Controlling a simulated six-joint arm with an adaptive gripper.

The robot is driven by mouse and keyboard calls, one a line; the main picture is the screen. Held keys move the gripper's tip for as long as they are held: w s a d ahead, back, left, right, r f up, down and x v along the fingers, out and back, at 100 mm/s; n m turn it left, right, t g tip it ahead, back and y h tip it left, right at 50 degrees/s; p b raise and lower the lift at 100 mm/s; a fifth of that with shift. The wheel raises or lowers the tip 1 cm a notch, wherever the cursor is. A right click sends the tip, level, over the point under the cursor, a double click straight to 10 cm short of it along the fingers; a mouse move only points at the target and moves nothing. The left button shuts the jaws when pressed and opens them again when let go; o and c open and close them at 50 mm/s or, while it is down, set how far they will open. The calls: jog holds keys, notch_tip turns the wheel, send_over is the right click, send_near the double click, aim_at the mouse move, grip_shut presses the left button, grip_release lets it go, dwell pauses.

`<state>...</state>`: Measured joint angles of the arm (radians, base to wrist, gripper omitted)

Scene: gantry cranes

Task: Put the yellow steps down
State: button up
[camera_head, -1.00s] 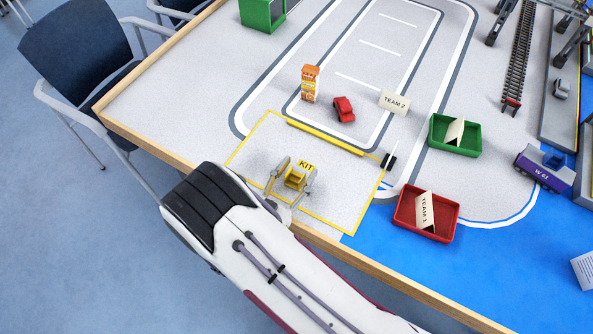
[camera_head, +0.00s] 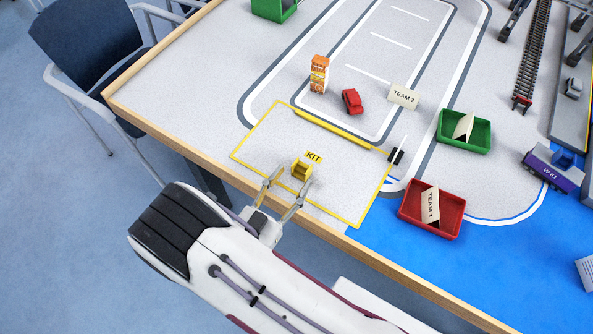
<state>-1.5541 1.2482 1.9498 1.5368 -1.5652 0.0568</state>
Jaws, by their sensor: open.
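My gripper (camera_head: 285,183) is open at the near side of the steps. Its two fingers are spread and point toward the steps, with the tips close to them. I cannot tell whether a fingertip touches the steps.
A yellow bar (camera_head: 331,129) lies along the far edge of the outlined area. A red tray (camera_head: 451,216) and a green tray (camera_head: 478,133) sit to the right. The wooden table edge (camera_head: 222,178) runs under my arm.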

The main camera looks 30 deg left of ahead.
jog(key=shift+s, duration=2.75)
